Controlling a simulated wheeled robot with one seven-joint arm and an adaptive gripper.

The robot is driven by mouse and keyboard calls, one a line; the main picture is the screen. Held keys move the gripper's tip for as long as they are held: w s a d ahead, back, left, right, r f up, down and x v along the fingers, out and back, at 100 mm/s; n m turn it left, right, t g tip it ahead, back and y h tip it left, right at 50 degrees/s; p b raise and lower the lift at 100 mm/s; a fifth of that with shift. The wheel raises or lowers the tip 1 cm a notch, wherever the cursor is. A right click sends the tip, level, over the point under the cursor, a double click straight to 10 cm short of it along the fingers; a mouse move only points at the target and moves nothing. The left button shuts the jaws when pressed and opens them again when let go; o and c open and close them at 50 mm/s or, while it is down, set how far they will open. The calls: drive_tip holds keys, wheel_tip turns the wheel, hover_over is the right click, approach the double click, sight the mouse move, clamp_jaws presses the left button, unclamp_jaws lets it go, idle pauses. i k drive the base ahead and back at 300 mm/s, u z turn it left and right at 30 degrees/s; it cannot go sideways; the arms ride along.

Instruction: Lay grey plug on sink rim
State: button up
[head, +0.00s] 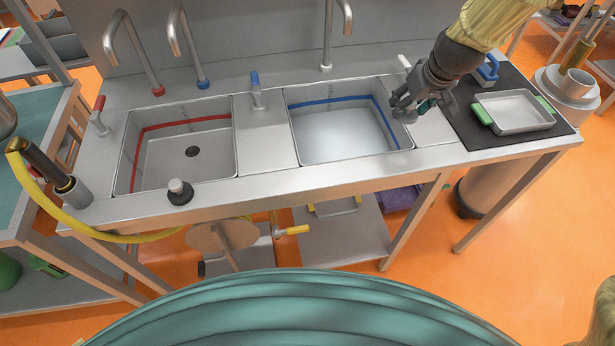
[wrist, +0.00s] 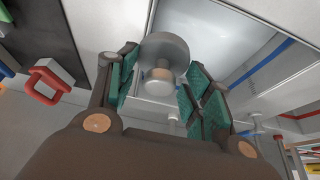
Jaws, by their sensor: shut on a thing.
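My gripper (head: 402,112) is at the right edge of the right-hand sink (head: 335,145), which has a blue line around its inside. In the wrist view, my gripper (wrist: 160,88) has its green-padded fingers shut on the grey plug (wrist: 165,46), a round grey disc with a lighter knob. The fingers are on either side of the plug. In the head view the fingers largely hide it, and I cannot tell whether it touches the metal. The steel sink rim (head: 340,177) runs along the front, clear in front of the right-hand sink.
A black plug (head: 180,193) with a grey knob stands on the front rim by the left-hand sink (head: 190,172), which has a red line. A metal tray (head: 515,112) with green handles lies on a dark mat (head: 480,133) at the right. Several taps stand along the back.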

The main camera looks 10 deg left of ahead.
sight(245, 186)
drive_tip(key=z, duration=1.85)
drive_tip(key=k, duration=1.6)
drive_tip(key=u, duration=1.75)
